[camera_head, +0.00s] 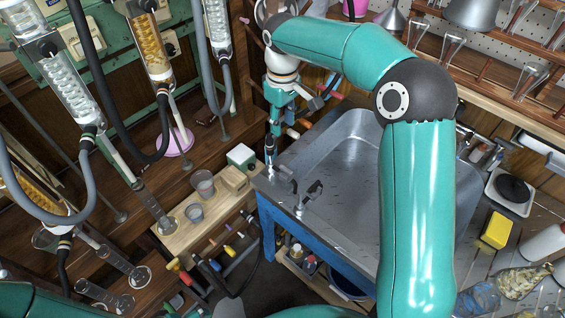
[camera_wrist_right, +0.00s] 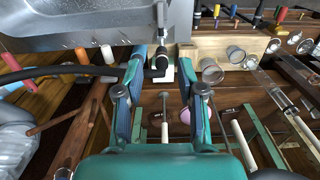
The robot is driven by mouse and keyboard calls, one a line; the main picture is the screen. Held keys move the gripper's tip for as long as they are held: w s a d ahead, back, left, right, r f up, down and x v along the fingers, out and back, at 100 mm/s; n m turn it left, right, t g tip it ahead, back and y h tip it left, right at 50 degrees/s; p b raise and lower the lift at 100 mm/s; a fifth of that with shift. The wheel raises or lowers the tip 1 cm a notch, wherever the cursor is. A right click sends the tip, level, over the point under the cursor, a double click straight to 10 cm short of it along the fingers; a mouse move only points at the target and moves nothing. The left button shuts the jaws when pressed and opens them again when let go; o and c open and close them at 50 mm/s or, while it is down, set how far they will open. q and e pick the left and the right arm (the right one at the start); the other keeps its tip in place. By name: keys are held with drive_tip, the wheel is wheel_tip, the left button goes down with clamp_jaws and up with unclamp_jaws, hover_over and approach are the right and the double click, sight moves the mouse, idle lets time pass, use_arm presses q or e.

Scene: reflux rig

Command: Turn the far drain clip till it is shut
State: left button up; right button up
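My right gripper (camera_head: 270,160) points down at the back left corner of the sink (camera_head: 350,135). In the right wrist view its two fingers (camera_wrist_right: 157,62) are apart. A black fitting (camera_wrist_right: 159,62) with a dark hose shows between or just beyond the fingertips; contact cannot be told. I cannot tell for certain whether this is the far drain clip, or how far it is turned. Another black fitting (camera_head: 313,190) stands on the near left part of the sink rim. My left gripper is out of view.
Glass condensers (camera_head: 70,88) with grey hoses stand at the left. A wooden block (camera_head: 190,230) with small beakers is left of the sink. Coloured handles (camera_head: 230,251) stick out below it. A yellow sponge (camera_head: 496,230) and bottles lie at the right. My right arm crosses above the sink.

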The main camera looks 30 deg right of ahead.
sight(282, 165)
wheel_tip(282, 165, down, 17)
drive_tip(key=shift+r+p, duration=0.1)
drive_tip(key=shift+p, duration=0.2)
idle(0.3)
clamp_jaws()
